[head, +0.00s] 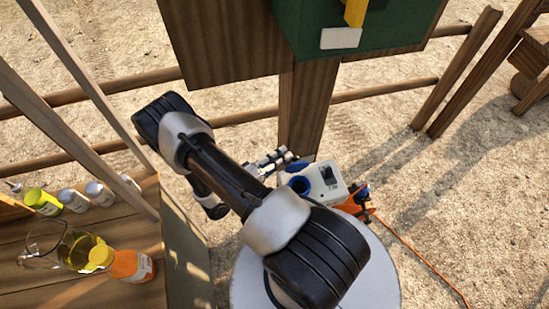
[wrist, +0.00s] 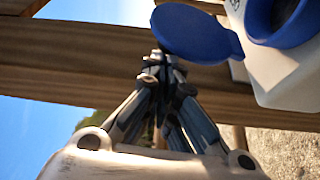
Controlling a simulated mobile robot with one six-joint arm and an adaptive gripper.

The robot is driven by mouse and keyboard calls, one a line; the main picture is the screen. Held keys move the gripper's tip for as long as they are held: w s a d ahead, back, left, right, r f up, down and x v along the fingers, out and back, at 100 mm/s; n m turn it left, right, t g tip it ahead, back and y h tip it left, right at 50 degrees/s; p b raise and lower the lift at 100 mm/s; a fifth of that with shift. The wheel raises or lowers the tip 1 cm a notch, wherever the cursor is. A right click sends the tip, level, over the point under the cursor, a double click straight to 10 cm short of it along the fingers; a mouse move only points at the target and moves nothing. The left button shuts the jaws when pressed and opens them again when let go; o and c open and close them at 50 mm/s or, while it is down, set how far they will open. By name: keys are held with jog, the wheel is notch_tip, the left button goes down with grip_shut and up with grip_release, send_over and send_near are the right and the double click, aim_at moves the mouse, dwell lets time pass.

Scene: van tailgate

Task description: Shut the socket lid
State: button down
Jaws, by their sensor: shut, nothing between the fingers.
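The socket box (head: 328,184) is white and stands right of my gripper in the head view. In the wrist view the white box (wrist: 275,75) shows at the upper right, with a blue round socket opening on it. The blue socket lid (wrist: 198,32) stands open, swung out to the left of the opening. My gripper (wrist: 157,62) is shut and empty, its fingertips at the lid's lower left edge. I cannot tell whether they touch it. In the head view my gripper (head: 284,157) is just up and left of the box.
An orange plug and cable (head: 400,242) lie at the box's right. A wooden post (head: 307,105) and a green box (head: 385,30) stand behind. A wooden shelf with a glass jug (head: 62,245), an orange bottle (head: 132,266) and several cans is at the left.

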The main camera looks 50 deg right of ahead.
aim_at(297, 165)
jog(key=shift+s+a, duration=0.5)
jog(key=shift+s, duration=0.35)
jog(key=shift+s+a, duration=0.5)
jog(key=shift+s, duration=0.4)
jog(key=shift+s+a, duration=0.5)
jog(key=shift+s, duration=0.35)
jog(key=shift+s+a+f, duration=0.3)
jog(key=shift+s+f, duration=0.05)
jog(key=shift+s, duration=0.1)
jog(key=shift+s+a+f+m+h+b, duration=0.2)
jog(key=shift+s+f+m+h+b, duration=0.2)
jog(key=shift+m, duration=0.4)
jog(key=shift+s+a+f+b, duration=0.25)
jog(key=shift+s+f+b, duration=0.1)
jog(key=shift+b, duration=0.15)
jog(key=shift+s+a+f+m, duration=0.1)
jog(key=shift+s+m, duration=0.05)
jog(key=shift+m, duration=0.55)
